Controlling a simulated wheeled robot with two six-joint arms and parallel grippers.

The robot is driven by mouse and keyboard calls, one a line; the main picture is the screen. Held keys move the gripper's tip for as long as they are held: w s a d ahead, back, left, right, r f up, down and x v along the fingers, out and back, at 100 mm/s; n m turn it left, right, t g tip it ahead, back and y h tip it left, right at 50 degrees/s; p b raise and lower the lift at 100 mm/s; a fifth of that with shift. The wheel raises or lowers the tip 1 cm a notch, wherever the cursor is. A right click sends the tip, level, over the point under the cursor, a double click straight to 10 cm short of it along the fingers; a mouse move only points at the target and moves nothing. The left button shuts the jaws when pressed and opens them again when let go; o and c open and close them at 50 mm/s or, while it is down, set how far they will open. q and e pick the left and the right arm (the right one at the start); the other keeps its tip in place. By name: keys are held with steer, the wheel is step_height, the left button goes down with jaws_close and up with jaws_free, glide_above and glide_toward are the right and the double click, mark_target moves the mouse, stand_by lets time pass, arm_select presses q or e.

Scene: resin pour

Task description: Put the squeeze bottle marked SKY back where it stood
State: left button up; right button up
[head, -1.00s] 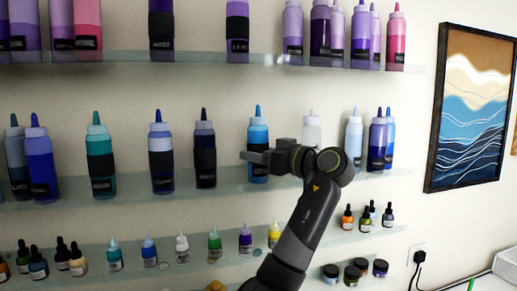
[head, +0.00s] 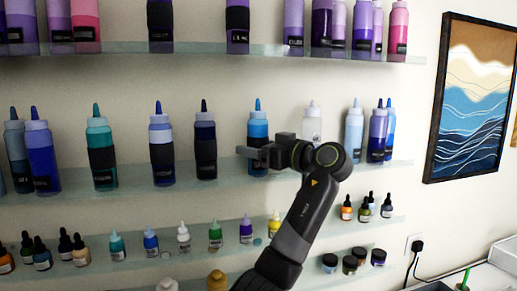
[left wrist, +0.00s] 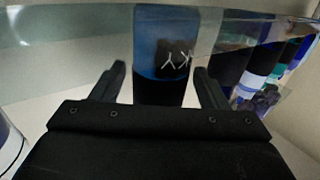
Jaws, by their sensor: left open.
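The squeeze bottle marked SKY (head: 258,131) is blue with a dark band and a blue tip. It stands upright on the middle glass shelf (head: 225,180), between a navy bottle (head: 205,130) and a clear, whitish one (head: 312,132). My left gripper (head: 250,157) is in front of its lower part and hides some of it. In the left wrist view the bottle (left wrist: 160,40) shows its label, partly readable as "KY", between the two spread fingers (left wrist: 160,78). Gaps show on both sides, so the left gripper is open. My right gripper is not in view.
More squeeze bottles stand on the upper shelf (head: 210,48) and along the middle one. Small paint bottles and dropper bottles (head: 41,257) line the lower shelf, below my arm. Jars (head: 349,265) sit at lower right. A framed picture (head: 472,100) hangs on the right wall.

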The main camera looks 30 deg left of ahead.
arm_select(q)
steer(key=shift+r, duration=0.15)
steer(key=shift+d+f, duration=0.2)
steer(key=shift+d, duration=0.05)
steer(key=s+d+b, duration=0.1)
steer(key=d+b, duration=0.6)
steer(key=d, duration=0.4)
steer(key=shift+s+d+r, duration=0.15)
steer(key=shift+s+d, duration=0.05)
steer(key=shift+d, duration=0.05)
